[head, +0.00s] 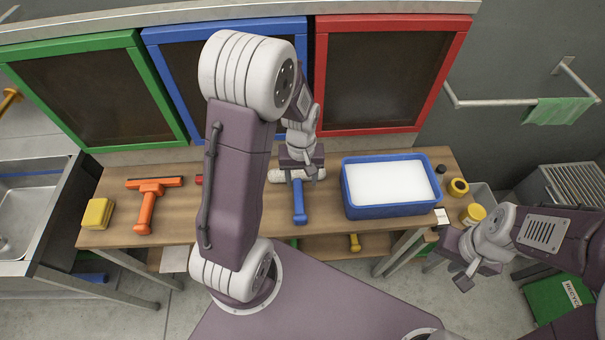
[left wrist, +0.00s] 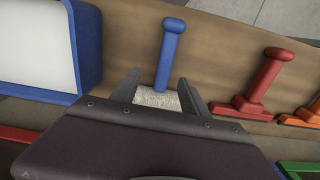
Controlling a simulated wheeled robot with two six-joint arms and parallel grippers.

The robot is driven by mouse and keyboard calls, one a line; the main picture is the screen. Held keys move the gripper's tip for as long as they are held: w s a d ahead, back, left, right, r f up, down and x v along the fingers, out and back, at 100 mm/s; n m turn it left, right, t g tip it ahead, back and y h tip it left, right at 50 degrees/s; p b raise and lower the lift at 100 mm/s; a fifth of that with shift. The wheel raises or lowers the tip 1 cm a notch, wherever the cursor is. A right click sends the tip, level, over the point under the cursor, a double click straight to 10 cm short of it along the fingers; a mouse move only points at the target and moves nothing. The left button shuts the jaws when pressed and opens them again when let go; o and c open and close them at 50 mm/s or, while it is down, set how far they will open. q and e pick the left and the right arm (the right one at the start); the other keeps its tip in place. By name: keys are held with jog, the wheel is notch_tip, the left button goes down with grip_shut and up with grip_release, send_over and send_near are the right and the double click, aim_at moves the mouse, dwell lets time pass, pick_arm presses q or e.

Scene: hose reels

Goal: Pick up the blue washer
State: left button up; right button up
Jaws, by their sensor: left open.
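The blue washer (head: 299,205) lies on the wooden table, its blue handle pointing to the front edge and its white fluffy head across the back. My left gripper (head: 297,174) is over its head end. In the left wrist view, the handle (left wrist: 170,55) runs up the picture, and the white head (left wrist: 158,98) lies between the spread fingers of my left gripper (left wrist: 156,88). The gripper is open; part of the head is hidden by it. I cannot tell whether the fingers touch it. My right gripper (head: 447,275) is open and empty, beyond the table's front right.
A blue tub (head: 390,211) with white contents stands right of the washer. A red squeegee (left wrist: 266,80) and an orange squeegee (head: 147,200) lie left of it in the head view. A yellow sponge (head: 97,214) is at the far left. Framed panels (head: 303,60) stand behind.

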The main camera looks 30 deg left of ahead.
aim_at(299, 195)
pick_arm(q)
jog(key=shift+w+a+f, duration=0.1)
jog(key=shift+a+f, duration=0.1)
jog(key=shift+a, duration=0.15)
jog(key=f, duration=0.1)
jog(key=s+f, duration=0.1)
jog(key=f, duration=0.1)
jog(key=shift+a, duration=0.1)
jog(key=shift+w+f, duration=0.3)
jog(key=shift+f, duration=0.15)
jog(key=f, duration=0.4)
jog(key=shift+s+f, duration=0.35)
jog(key=shift+w+f, duration=0.15)
grip_shut()
pick_arm(e)
jog(key=shift+s+a, duration=0.25)
jog(key=shift+s, duration=0.25)
